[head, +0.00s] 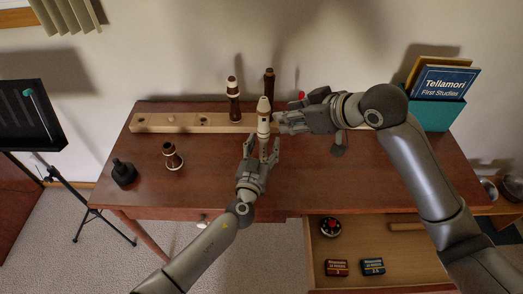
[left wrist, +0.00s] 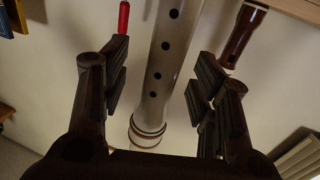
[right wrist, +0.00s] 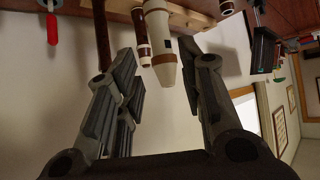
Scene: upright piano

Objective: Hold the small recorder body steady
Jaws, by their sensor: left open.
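The small cream recorder (head: 264,122) stands upright near the middle of the desk, with a pointed top and brown bands. My left gripper (head: 263,147) is open, with one finger on each side of its lower part. In the left wrist view the recorder body (left wrist: 160,65), with several finger holes, lies between the open fingers, with visible gaps. My right gripper (head: 280,122) is beside the recorder's upper part from the right. In the right wrist view its fingers are apart, with the recorder's tapered top (right wrist: 163,62) between them; contact is not visible.
A long wooden stand (head: 165,122) runs along the back, with dark recorder parts (head: 233,100) near it. The drawer (head: 400,245) is open at lower right. Books (head: 440,82) stand at back right.

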